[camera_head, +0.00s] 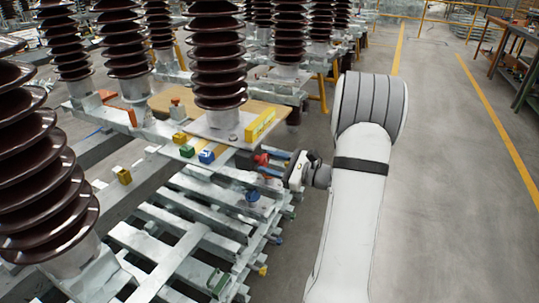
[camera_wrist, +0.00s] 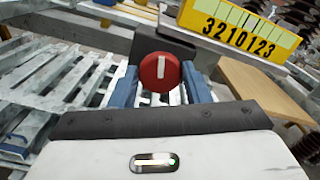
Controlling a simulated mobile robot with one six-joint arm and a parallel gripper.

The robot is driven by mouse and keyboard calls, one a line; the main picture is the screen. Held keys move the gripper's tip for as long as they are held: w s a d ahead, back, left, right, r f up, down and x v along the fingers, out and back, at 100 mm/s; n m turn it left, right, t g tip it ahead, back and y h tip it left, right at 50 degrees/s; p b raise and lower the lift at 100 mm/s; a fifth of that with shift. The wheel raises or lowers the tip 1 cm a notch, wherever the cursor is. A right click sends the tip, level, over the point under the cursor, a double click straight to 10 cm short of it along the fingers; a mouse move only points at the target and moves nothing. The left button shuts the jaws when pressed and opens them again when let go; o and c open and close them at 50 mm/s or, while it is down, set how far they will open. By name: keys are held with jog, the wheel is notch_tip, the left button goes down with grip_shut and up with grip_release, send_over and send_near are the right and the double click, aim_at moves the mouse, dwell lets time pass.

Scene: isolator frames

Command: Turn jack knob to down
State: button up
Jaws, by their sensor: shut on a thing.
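The round red jack knob (camera_wrist: 160,72) shows in the middle of the wrist view. A white line on its face stands almost upright. It is mounted on a dark grey bracket (camera_wrist: 150,42). The blue fingers of my gripper (camera_wrist: 160,82) lie on the knob's left and right sides and are shut on it. In the head view, the red knob (camera_head: 262,159) is small, below the yellow scale plate and at the fingertips of my gripper (camera_head: 272,164). Details of the grip are too small to tell there.
A yellow scale plate (camera_wrist: 241,29) with black numbers stands just behind and right of the knob. Brown ribbed insulators (camera_head: 218,60) stand on metal frames (camera_head: 185,240) to the left. Yellow, green and blue blocks (camera_head: 206,157) sit nearby. The floor (camera_head: 445,150) at right is clear.

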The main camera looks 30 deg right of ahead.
jog(key=shift+s+f+m+p, duration=0.1)
jog(key=shift+f+m+p, duration=0.1)
jog(key=shift+m+p, duration=0.95)
jog(key=shift+f, duration=0.1)
jog(key=o, duration=1)
jog(key=shift+r, duration=0.2)
jog(key=shift+s+d, duration=0.2)
jog(key=shift+d, duration=0.05)
jog(key=v, duration=0.7)
jog(key=shift+p, duration=0.3)
